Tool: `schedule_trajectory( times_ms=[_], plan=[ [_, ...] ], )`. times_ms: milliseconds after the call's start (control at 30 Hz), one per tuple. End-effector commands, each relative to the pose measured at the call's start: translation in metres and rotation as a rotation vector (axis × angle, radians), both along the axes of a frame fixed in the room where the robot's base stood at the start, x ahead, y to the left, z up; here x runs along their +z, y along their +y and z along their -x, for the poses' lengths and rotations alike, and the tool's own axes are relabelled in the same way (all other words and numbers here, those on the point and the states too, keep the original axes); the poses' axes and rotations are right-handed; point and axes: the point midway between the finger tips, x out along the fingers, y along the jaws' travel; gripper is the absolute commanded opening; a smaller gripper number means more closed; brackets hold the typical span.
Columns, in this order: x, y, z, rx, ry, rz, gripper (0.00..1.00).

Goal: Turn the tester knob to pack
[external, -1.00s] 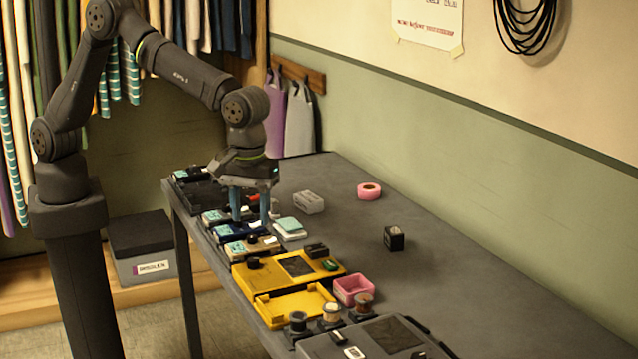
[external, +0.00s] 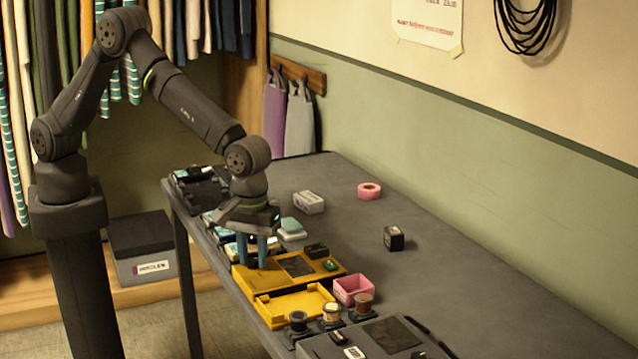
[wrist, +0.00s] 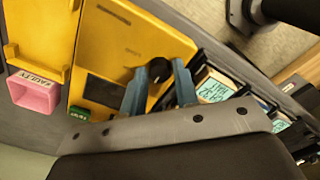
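The yellow tester (external: 270,281) stands on the grey table with a dark screen (external: 297,265) on its top. It also shows in the wrist view (wrist: 129,48). Its black knob (wrist: 158,70) sits near one end; the mark it points to is too small to read. My gripper (external: 252,262) is over that end of the tester, pointing down. In the wrist view its two blue fingers (wrist: 157,82) stand apart on either side of the knob. I cannot tell whether they touch it. In the external view the fingers largely hide the knob.
A yellow tray (external: 290,306), a pink FAULTY box (external: 353,290) and several spools (external: 331,313) stand beside the tester. Small units with displays (wrist: 217,87) lie close on its other side. A black block (external: 393,238) and pink tape roll (external: 369,191) leave much of the table clear.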

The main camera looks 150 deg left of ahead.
Motion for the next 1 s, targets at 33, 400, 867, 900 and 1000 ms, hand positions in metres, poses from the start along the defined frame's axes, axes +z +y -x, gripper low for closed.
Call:
schedule_trajectory(
  times_ms=[33, 400, 867, 900, 1000],
  plan=[
    [0.0001, 0.0000, 0.0000, 0.000, 0.000, 0.000, 0.17],
    [0.0004, 0.0000, 0.0000, -0.026, 0.000, 0.000, 0.00],
    [0.0002, 0.0000, -0.0001, -0.327, 0.000, 0.000, 0.00],
    [0.0002, -0.0001, -0.0002, -0.362, 0.000, 0.000, 0.00],
    [0.0002, -0.0001, -0.0002, -0.447, 0.000, 0.000, 0.00]
  ],
)
